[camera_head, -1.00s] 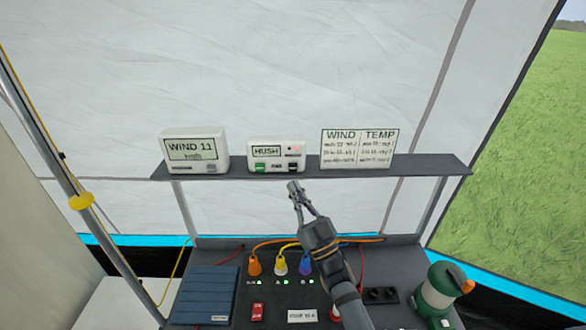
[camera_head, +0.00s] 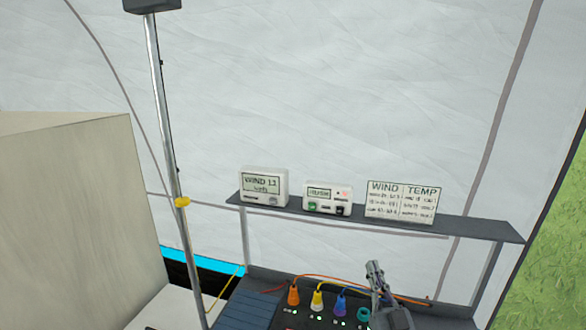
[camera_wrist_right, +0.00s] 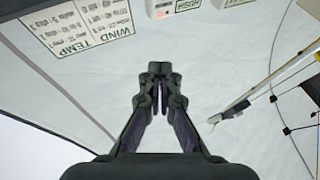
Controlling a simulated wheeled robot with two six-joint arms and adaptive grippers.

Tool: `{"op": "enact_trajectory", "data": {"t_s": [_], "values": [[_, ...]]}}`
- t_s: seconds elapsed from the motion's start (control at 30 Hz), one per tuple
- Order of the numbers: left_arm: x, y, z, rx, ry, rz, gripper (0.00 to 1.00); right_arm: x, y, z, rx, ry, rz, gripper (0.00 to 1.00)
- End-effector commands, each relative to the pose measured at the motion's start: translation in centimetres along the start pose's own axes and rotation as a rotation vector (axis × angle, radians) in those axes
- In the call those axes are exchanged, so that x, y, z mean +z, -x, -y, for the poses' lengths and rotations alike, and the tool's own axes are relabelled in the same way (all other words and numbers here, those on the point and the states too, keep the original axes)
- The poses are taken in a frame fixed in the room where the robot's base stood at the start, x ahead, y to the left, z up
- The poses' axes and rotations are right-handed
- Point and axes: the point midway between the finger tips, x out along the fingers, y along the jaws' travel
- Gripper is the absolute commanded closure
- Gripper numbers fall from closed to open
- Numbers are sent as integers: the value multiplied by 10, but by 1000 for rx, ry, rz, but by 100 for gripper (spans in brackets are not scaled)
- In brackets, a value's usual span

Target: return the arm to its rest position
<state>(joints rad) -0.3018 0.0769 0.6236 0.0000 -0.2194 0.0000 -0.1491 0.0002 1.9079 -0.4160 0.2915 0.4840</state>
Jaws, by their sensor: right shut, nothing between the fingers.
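My right gripper (camera_head: 374,268) shows at the lower right of the head view, pointing up in front of the bench, below the shelf. It is shut and empty. In the right wrist view the gripper (camera_wrist_right: 158,72) has its fingers together with nothing between them, against the white tent wall. My left gripper does not show in any view.
A dark shelf (camera_head: 460,224) holds a wind display (camera_head: 264,187), a small switch box (camera_head: 327,198) and a wind and temperature card (camera_head: 401,201). Below are coloured plugs (camera_head: 317,300) with cables and a blue ribbed block (camera_head: 246,309). A metal pole (camera_head: 165,120) stands left.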

Motion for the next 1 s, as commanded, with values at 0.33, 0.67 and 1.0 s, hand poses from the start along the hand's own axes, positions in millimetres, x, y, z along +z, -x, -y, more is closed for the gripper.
{"op": "enact_trajectory", "data": {"t_s": [0.33,0.67,1.0], "values": [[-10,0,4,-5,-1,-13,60,56,49,-42,189,45,418,100],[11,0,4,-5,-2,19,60,107,190,-49,266,81,1123,100],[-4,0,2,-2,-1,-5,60,92,311,-22,160,95,1626,100]]}}
